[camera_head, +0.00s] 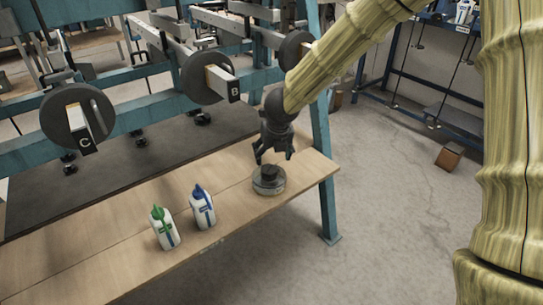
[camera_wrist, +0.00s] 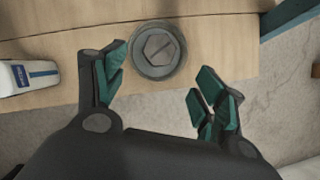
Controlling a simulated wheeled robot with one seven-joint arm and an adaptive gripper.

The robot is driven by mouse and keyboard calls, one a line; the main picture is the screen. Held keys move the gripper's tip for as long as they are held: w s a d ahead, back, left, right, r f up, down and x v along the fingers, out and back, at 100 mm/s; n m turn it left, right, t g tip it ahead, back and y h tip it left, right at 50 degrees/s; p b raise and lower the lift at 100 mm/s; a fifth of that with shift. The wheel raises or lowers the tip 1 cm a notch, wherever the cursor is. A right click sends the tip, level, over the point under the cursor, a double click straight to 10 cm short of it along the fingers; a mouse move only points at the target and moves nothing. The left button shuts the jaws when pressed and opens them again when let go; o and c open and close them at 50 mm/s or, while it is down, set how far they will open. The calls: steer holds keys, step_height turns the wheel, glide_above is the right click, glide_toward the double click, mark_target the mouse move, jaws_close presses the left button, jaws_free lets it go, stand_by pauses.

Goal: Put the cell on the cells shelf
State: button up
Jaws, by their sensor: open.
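A round, grey, puck-like piece with a dark raised middle, which looks like the cell (camera_head: 269,187), stands on the wooden bench near its right end. In the wrist view the same cell (camera_wrist: 157,66) shows from above with a hexagonal top, beyond and between the fingertips. My gripper (camera_head: 273,156) is open and empty just above the cell, pointing down. Its two green-padded fingers (camera_wrist: 162,72) are spread apart in the wrist view, and I see no contact. I cannot tell which shelf is the cells shelf; no label for it is readable.
A blue-capped bottle (camera_head: 203,209) and a green-capped bottle (camera_head: 166,232) stand left of the cell on the bench (camera_head: 110,262). Teal lever frames with weights B (camera_head: 208,77) and C (camera_head: 77,117) rise behind. A blue rack (camera_head: 440,85) and small brown box (camera_head: 449,157) are at right.

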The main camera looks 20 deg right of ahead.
steer(key=s+d+f+n+g+h, duration=0.1)
steer(key=s+d+f+n, duration=0.1)
steer(key=s+f+n, duration=0.85)
steer(key=s+d+f+n+g+h, duration=0.1)
steer(key=s+d+f+n+h, duration=0.15)
steer(key=s+f+n, duration=0.8)
steer(key=s+a+f+n+g+y, duration=0.1)
steer(key=s+a+f+n+y, duration=0.1)
steer(key=s+f+n, duration=0.5)
steer(key=s+a+f+n+g+y, duration=0.1)
steer(key=s+a+f+n, duration=0.1)
steer(key=s+f+n, duration=0.6)
steer(key=s, duration=0.7)
steer(key=shift+y, duration=0.35)
step_height(320, 180, up, 24)
steer(key=p, duration=2.4)
steer(key=shift+r, duration=0.1)
